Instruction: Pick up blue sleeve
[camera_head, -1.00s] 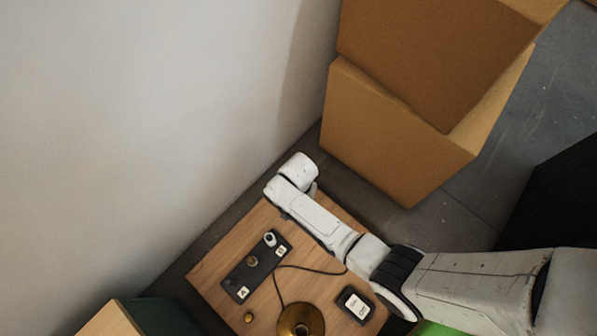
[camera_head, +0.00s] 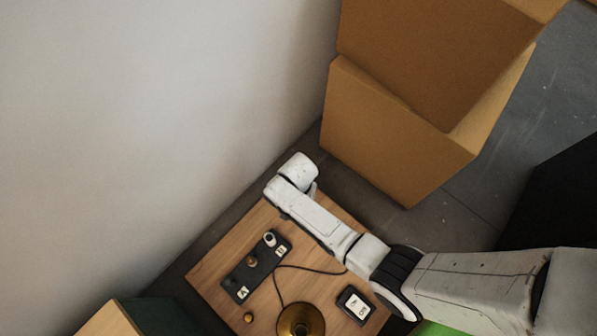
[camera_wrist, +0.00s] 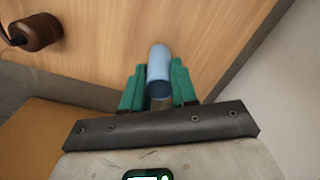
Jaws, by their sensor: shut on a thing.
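The blue sleeve (camera_wrist: 158,66) is a short, light blue cylinder in the wrist view. It sits between the two green fingers of my gripper (camera_wrist: 158,88), which are shut on it. Behind it is a wooden surface (camera_wrist: 200,25); I cannot tell whether the sleeve touches it. In the head view my arm hides the gripper and the sleeve.
The wooden table (camera_head: 215,264) holds a black strip (camera_head: 256,268) marked A and B, a brass lamp base (camera_head: 300,322) with a dark cord, and a small black labelled box (camera_head: 354,304). A brown fitting (camera_wrist: 36,32) shows in the wrist view. Cardboard boxes (camera_head: 390,140) stand behind.

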